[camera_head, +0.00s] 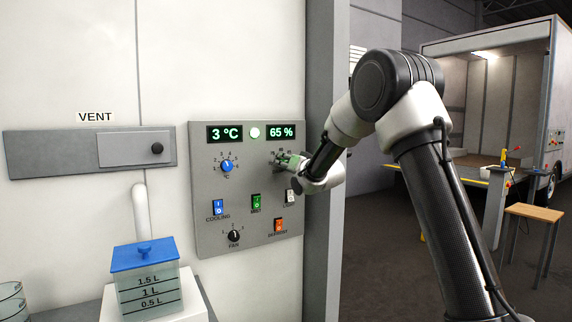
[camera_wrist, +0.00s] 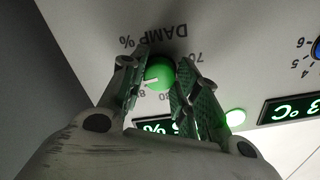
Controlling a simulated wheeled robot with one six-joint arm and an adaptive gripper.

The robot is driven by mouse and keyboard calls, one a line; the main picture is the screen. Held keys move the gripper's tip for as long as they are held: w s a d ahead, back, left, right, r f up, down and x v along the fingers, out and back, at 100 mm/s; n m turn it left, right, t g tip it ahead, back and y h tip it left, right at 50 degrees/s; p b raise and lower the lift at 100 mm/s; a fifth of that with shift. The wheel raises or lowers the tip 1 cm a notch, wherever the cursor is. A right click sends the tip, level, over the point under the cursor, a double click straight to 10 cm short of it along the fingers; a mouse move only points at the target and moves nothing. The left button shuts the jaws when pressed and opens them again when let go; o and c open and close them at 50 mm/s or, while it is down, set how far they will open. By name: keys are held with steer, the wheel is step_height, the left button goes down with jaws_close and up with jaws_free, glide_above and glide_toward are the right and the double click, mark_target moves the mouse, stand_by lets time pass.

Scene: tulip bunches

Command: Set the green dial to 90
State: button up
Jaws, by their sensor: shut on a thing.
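The green dial (camera_wrist: 160,75) sits on the grey control panel (camera_head: 205,190), below the display that reads 65 % (camera_head: 281,132). My gripper (camera_wrist: 160,85) is shut on the dial, with one finger pad on each side of it. In the wrist view the panel is upside down, with the label DAMP % and some scale numbers showing around the dial. A white pointer mark shows on the dial, near a partly hidden number. In the head view my gripper (camera_head: 292,162) covers most of the dial and its scale.
The panel also holds a blue dial (camera_head: 227,166), a black fan dial (camera_head: 234,236), and blue (camera_head: 218,207), green (camera_head: 256,202), white (camera_head: 290,196) and orange (camera_head: 278,225) switches. A grey post (camera_head: 325,230) stands right of the panel. A blue-lidded water tank (camera_head: 148,290) stands lower left.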

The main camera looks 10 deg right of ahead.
steer(key=shift+f+m, duration=0.15)
steer(key=shift+m, duration=1.45)
steer(key=o, duration=1)
steer(key=v, duration=1.2)
